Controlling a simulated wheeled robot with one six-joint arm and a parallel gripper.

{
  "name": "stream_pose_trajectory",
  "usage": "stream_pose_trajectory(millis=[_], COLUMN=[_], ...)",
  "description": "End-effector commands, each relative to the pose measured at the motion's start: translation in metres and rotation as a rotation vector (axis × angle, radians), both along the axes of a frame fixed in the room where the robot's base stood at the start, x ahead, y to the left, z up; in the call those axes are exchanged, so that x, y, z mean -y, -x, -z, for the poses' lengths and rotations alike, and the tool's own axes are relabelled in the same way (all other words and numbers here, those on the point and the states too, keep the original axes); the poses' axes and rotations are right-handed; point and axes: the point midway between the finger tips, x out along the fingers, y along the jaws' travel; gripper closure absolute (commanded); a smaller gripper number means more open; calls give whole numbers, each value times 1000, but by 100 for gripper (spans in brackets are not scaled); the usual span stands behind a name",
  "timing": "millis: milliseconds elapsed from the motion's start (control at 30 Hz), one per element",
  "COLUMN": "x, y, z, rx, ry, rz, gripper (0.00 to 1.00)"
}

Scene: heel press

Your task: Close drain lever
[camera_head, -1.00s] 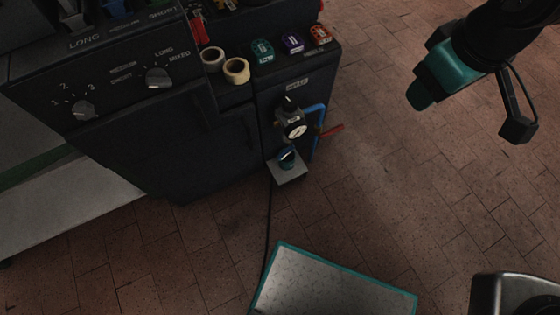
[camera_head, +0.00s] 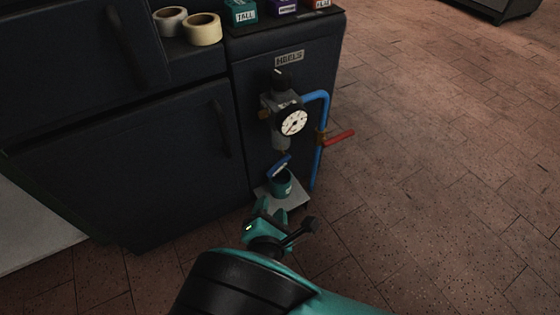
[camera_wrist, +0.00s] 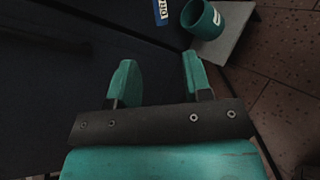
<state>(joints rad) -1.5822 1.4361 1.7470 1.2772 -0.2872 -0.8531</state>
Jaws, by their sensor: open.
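The drain lever (camera_head: 279,167) is a small blue handle with a white label, below the filter and gauge on the dark cabinet's front. It slants up to the right in the head view. Its labelled part (camera_wrist: 163,12) shows at the top edge of the wrist view, and the rest is cut off. A teal cup (camera_head: 283,186) stands right under it on a small grey shelf (camera_head: 293,199). My gripper (camera_head: 272,210) is open and empty, low in front of the shelf. In the wrist view my gripper (camera_wrist: 160,62) has its fingers apart, short of the lever and cup.
A round gauge (camera_head: 293,122) sits above the lever. A blue pipe (camera_head: 320,145) with a red handle (camera_head: 339,136) runs down at the right. Tape rolls (camera_head: 203,29) and coloured boxes (camera_head: 282,7) sit on top. The brick floor (camera_head: 420,200) at right is clear.

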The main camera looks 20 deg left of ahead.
Motion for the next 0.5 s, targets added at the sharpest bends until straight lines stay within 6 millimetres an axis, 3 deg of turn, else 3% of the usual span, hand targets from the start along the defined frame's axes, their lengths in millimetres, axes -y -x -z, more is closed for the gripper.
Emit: stream_pose_trajectory(millis=[167,500], x=[-6,-27], y=[-20,-91], z=[10,34], rx=[5,3], ry=[-1,-4], rz=[1,4], gripper=[55,55])
